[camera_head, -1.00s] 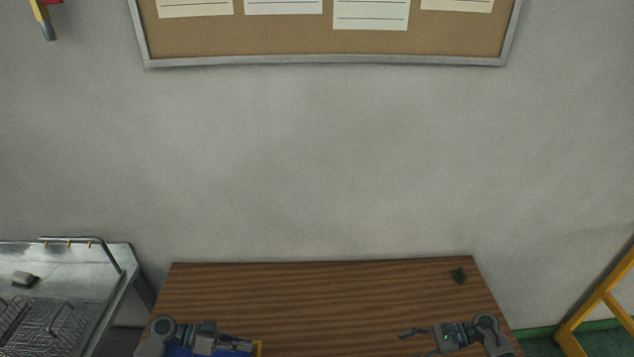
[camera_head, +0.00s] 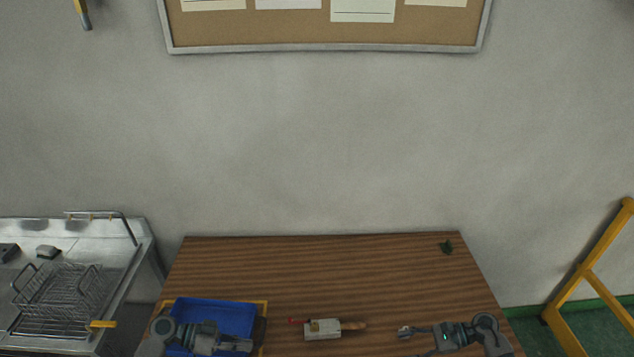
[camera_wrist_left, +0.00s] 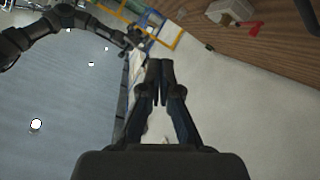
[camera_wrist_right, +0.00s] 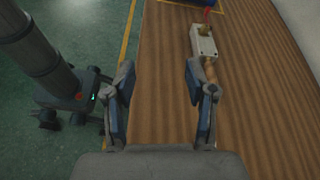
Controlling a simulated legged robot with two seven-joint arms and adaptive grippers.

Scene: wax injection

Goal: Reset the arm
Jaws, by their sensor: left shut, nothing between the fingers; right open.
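My left gripper (camera_head: 240,344) is shut and empty, in front of the blue bin in the head view. In the left wrist view its two fingers (camera_wrist_left: 160,72) lie together with nothing between them. My right gripper (camera_head: 404,333) is open and empty over the right part of the wooden table. In the right wrist view its fingers (camera_wrist_right: 160,80) are spread wide near the table's edge. Both grippers are clear of the white tool, which lies between them on the table.
A metal sink with a wire rack (camera_head: 62,295) stands left. A yellow frame (camera_head: 590,265) stands right.

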